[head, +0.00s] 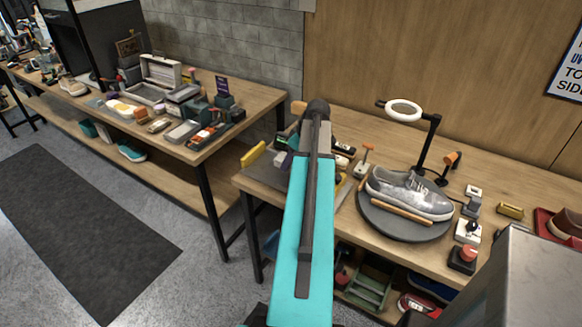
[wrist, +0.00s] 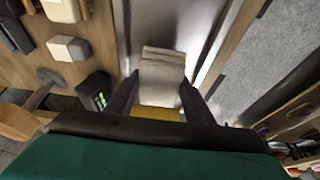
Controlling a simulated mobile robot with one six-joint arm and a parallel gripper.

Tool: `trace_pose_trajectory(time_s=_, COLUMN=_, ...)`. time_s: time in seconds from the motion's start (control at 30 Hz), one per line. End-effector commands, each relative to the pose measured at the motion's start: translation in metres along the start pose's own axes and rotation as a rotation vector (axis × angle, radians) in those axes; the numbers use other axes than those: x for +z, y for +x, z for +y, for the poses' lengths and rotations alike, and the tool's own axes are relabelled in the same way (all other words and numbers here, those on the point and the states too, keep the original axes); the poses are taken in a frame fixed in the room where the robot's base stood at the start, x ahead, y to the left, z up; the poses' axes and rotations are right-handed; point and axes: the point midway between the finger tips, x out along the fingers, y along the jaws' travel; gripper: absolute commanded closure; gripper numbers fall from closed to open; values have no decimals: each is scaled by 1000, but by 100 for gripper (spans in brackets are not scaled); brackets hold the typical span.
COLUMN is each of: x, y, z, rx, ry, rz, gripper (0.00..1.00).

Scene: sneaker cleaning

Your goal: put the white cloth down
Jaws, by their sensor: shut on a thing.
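The white cloth (wrist: 162,72) shows in the wrist view as a pale, folded piece between the two dark fingers of my gripper (wrist: 160,88). My gripper is shut on it. A yellow patch (wrist: 155,113) shows just below the cloth; I cannot tell what it belongs to. Behind the cloth is a smooth grey surface (wrist: 200,25); whether the cloth touches it I cannot tell. In the head view my turquoise arm hides my gripper and the cloth.
A silver sneaker (head: 410,192) sits on a round dark turntable (head: 385,225) under a ring lamp (head: 404,110). A yellow block (head: 253,154) lies at the left edge of the workbench, by a grey mat (head: 262,175). A second bench (head: 265,95) stands left, full of tools.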

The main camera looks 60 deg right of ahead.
Motion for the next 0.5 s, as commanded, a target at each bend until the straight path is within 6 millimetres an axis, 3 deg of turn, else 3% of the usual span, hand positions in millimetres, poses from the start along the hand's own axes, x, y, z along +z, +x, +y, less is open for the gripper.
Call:
trace_pose_trajectory(time_s=0.23, x=2, y=5, z=0, rx=-1, ry=1, rz=0, gripper=70)
trace_pose_trajectory(time_s=0.5, x=10, y=25, z=0, rx=-1, ry=0, rz=0, gripper=70)
